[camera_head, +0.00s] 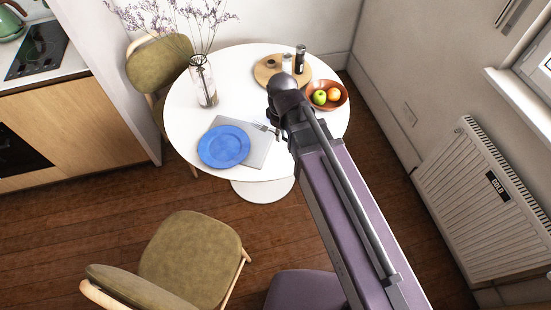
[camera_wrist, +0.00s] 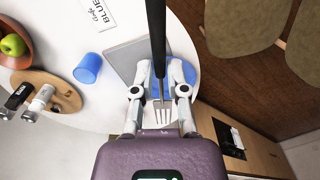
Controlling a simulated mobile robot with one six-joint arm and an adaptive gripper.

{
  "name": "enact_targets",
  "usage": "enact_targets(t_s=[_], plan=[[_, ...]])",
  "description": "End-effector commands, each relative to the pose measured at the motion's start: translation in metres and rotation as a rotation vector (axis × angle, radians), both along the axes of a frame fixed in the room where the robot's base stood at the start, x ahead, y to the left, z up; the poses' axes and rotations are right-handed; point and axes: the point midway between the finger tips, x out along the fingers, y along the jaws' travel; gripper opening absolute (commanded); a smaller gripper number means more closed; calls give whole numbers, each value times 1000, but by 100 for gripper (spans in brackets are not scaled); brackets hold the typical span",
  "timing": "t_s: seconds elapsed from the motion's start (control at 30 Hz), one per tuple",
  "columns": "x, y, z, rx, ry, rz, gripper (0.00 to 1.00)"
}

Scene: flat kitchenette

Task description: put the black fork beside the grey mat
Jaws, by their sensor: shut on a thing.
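My gripper (camera_wrist: 160,72) is shut on the fork, with one finger on each side of it. The fork (camera_wrist: 159,42) has a black handle running to the top of the wrist view and pale metal tines (camera_wrist: 163,117) pointing toward my wrist. In the head view the gripper (camera_head: 279,131) is over the right part of the table, mostly hidden by my arm, and the tines show near the mat's upper right edge. The grey mat (camera_head: 259,152) lies under the blue plate (camera_head: 222,146); the mat also shows in the wrist view (camera_wrist: 122,60). Fork height is unclear.
The round white table (camera_head: 185,112) also holds a glass vase (camera_head: 203,82), a round wooden board (camera_head: 265,72) with shakers, and a fruit bowl (camera_head: 341,99). The wrist view shows a blue cup (camera_wrist: 88,68). Chairs (camera_head: 190,248) stand around. The table is bare left of the mat.

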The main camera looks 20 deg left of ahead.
Motion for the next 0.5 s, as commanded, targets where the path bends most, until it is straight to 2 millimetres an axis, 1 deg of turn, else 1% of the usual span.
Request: enact_targets(t_s=[0.03,0.5], plan=[[0,-3,-16,0,0,-41,0],[2,-30,-93,0,0,-496,0]])
